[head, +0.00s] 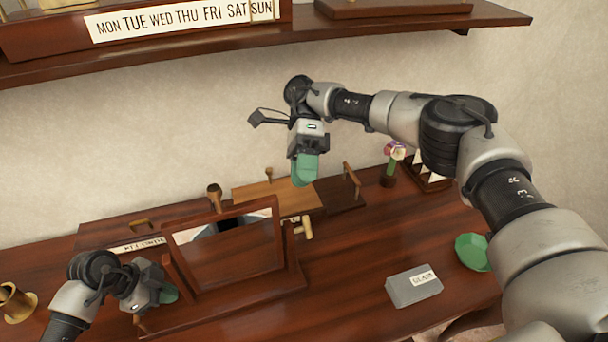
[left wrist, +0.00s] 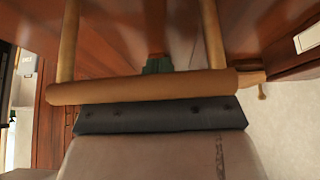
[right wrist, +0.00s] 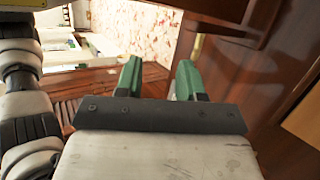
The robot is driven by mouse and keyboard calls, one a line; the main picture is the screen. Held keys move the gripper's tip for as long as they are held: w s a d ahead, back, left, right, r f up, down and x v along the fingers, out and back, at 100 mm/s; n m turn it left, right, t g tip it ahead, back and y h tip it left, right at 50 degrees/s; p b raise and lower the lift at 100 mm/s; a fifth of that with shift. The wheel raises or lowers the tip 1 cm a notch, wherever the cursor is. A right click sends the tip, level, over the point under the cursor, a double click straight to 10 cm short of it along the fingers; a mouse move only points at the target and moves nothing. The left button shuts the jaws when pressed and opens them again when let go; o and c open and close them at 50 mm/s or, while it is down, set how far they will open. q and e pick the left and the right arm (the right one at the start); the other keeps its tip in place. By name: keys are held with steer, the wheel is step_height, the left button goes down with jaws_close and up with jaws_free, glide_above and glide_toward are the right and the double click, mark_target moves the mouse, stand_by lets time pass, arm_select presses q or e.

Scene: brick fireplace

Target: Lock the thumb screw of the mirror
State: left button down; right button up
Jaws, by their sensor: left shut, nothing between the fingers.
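The mirror (head: 225,258), in a dark red wooden frame, stands tilted on its stand on the dresser. A brass thumb screw (head: 305,228) sticks out at the right side of the frame. My left gripper (head: 170,293) is shut and empty, low beside the mirror's left post. Its green fingertips show in the left wrist view (left wrist: 158,65), partly hidden behind a tan bar (left wrist: 140,88); I cannot tell what that bar belongs to. My right gripper (head: 305,172) points down above the dresser, up and behind the screw. In the right wrist view its green fingers (right wrist: 158,80) are apart with nothing between them.
A grey box (head: 413,286) and a green dish (head: 472,252) lie on the dresser's right side. A flower vase (head: 390,170) stands at the back right. A brass cup (head: 16,303) is at the far left. A wall shelf (head: 340,30) hangs above.

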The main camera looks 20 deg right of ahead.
steer(key=shift+f, duration=0.1)
steer(key=m+t+y, duration=0.5)
steer(key=t+y, duration=0.5)
steer(key=y, duration=0.4)
glide_toward(306, 229)
steer(key=a, duration=0.9)
steer(key=shift+w+a, duration=0.2)
steer(key=shift+a, duration=0.2)
steer(key=shift+c, duration=0.4)
jaws_close()
